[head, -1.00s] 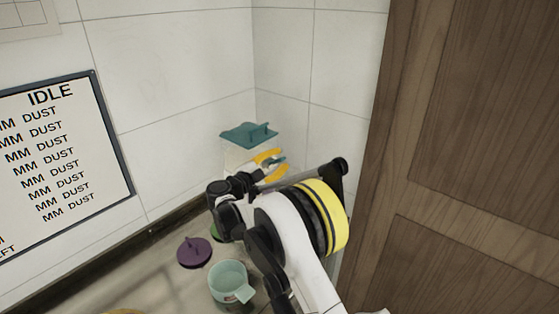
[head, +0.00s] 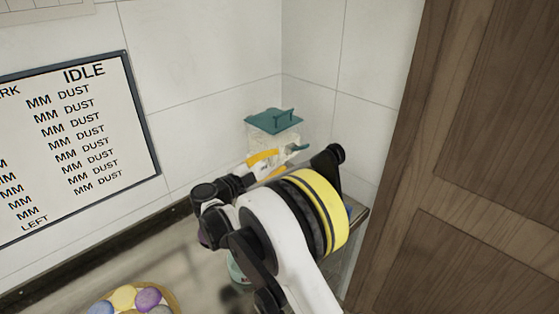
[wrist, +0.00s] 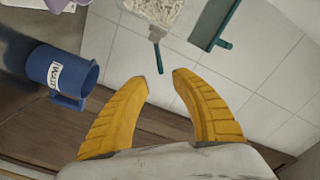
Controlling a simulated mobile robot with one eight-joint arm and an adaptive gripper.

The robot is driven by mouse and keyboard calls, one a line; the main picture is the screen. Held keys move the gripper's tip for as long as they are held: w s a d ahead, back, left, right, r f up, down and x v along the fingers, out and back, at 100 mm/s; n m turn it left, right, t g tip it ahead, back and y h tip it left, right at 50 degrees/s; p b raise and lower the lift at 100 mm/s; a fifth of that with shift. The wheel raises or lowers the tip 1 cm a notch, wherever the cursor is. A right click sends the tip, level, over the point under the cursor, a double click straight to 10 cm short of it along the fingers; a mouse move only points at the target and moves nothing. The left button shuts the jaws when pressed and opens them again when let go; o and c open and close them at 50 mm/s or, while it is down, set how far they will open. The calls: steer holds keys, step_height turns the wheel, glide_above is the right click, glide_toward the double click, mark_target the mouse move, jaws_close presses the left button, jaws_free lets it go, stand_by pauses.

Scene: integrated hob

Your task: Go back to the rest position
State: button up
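My gripper (wrist: 161,74) shows two yellow fingers spread apart in the wrist view, with nothing held between them. In the head view its yellow fingers (head: 263,159) are partly hidden behind my arm, in front of a clear container (head: 282,137) with a teal lid (head: 273,121) in the wall corner. The wrist view shows pale contents (wrist: 152,10) with a teal handle (wrist: 159,58) beyond the fingertips, and the teal lid (wrist: 214,22) to the right.
A pale green mug (head: 236,268) is mostly hidden behind my arm. A round tray (head: 172,296) holds several coloured balls. A wooden panel (head: 480,160) stands at right.

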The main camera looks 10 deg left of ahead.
steer(key=shift+r, duration=0.1)
steer(key=w+d+r+n+t+y, duration=0.2)
steer(key=r+n+t+y, duration=0.1)
steer(key=r, duration=0.8)
steer(key=w+d+r+n+t+y, duration=0.2)
steer(key=d+r+n+t+y, duration=0.1)
steer(key=r, duration=0.8)
steer(key=s+d+r+n+y, duration=0.3)
steer(key=s+r+n+y, duration=0.2)
steer(key=r+n+y, duration=0.25)
steer(key=s+d+f+n+g, duration=0.1)
steer(key=s+d+f+g, duration=0.3)
steer(key=s+d+f, duration=0.3)
steer(key=s+d+f+n+g+h, duration=0.1)
steer(key=s+d+f+g, duration=0.3)
steer(key=s, duration=1.2)
steer(key=s+d+f+n+g+h, duration=0.1)
steer(key=s+d+f+n+g, duration=0.2)
steer(key=s+d+f, duration=0.7)
step_height(320, 180, down, 6)
steer(key=shift+s+d+r+g, duration=0.25)
steer(key=shift+s+d+g, duration=0.15)
steer(key=shift+s+g, duration=0.65)
